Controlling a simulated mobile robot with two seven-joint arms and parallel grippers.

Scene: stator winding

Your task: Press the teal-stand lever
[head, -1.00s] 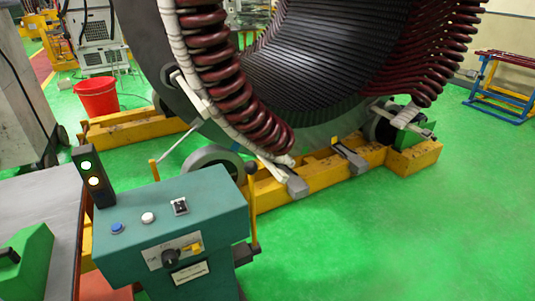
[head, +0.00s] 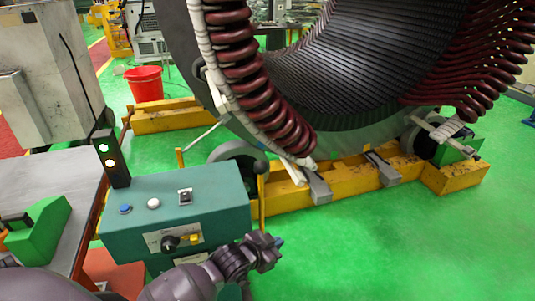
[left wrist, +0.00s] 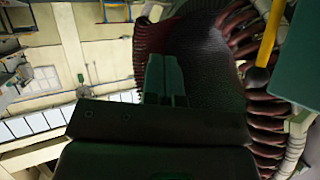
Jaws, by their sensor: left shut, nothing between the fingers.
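The teal stand (head: 215,212) stands left of centre, with buttons and a switch on top and a dark knob on its front. A thin upright yellow lever (head: 262,203) shows at its right side. In the left wrist view the yellow lever (left wrist: 268,35) meets a dark ball, beside a teal face of the stand (left wrist: 300,70) at the right edge. My left gripper (head: 276,243) is shut and empty, in front of the stand's lower right corner near the lever's lower end. Its fingers (left wrist: 166,75) are together in the left wrist view, apart from the lever. My right gripper is not visible.
The large stator (head: 350,60) with dark red coils rests behind on yellow beams (head: 345,190). A signal light (head: 107,160) rises at the stand's left rear. A grey table (head: 65,180) is at left, a red bucket (head: 144,84) farther back. Green floor is clear at right.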

